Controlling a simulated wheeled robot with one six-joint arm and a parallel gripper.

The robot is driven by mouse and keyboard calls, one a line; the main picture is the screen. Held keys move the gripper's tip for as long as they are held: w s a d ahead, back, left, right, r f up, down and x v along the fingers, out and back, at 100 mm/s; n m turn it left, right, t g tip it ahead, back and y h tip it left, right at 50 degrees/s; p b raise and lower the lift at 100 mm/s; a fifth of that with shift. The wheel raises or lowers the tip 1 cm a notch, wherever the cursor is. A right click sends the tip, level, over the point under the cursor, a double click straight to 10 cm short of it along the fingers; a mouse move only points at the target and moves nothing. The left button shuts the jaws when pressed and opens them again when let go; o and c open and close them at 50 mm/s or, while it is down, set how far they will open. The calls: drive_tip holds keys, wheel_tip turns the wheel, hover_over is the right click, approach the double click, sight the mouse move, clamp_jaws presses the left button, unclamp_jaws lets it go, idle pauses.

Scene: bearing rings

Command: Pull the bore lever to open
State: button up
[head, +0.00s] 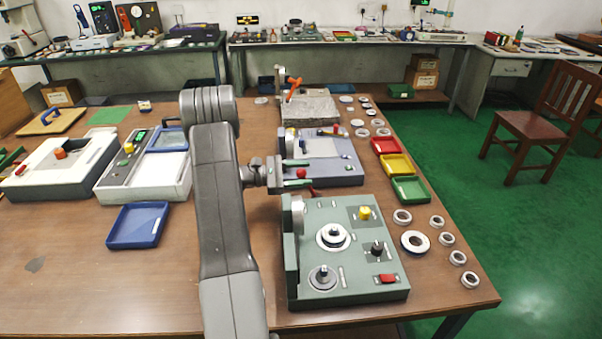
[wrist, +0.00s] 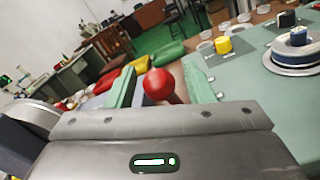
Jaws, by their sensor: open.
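A red ball knob (head: 301,173) sits at the left side of the blue-grey gauge unit (head: 345,172); I take it for the lever's end, but no label is readable. In the wrist view the red ball (wrist: 158,84) shows large, with a short red stem at its lower right. My gripper (head: 297,173) is open, its two green fingers pointing right. In the wrist view the fingers (wrist: 159,78) stand on either side of the ball, with gaps showing. Whether either finger touches it, I cannot tell. The lever's base is hidden by my gripper.
A green gauge unit (head: 355,275) with yellow, black and red controls stands close in front. A granite-topped stand (head: 310,110) with an orange lever (head: 293,88) is behind. Red, yellow and green trays (head: 409,189) and several rings (head: 415,241) lie to the right.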

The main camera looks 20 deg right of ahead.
clamp_jaws()
drive_tip(key=shift+d, duration=0.1)
drive_tip(key=shift+s+d+r+y, duration=0.2)
drive_tip(key=shift+d+r+y, duration=0.2)
drive_tip(key=shift+d+y, duration=0.3)
drive_tip(key=s+d+t+y+p, duration=0.1)
drive_tip(key=s+d+t+y, duration=0.1)
drive_tip(key=d+y, duration=0.5)
drive_tip(key=shift+d+f+p, duration=0.3)
drive_tip(key=shift+d+f, duration=0.15)
drive_tip(key=shift+d, duration=0.2)
drive_tip(key=shift+s, duration=0.1)
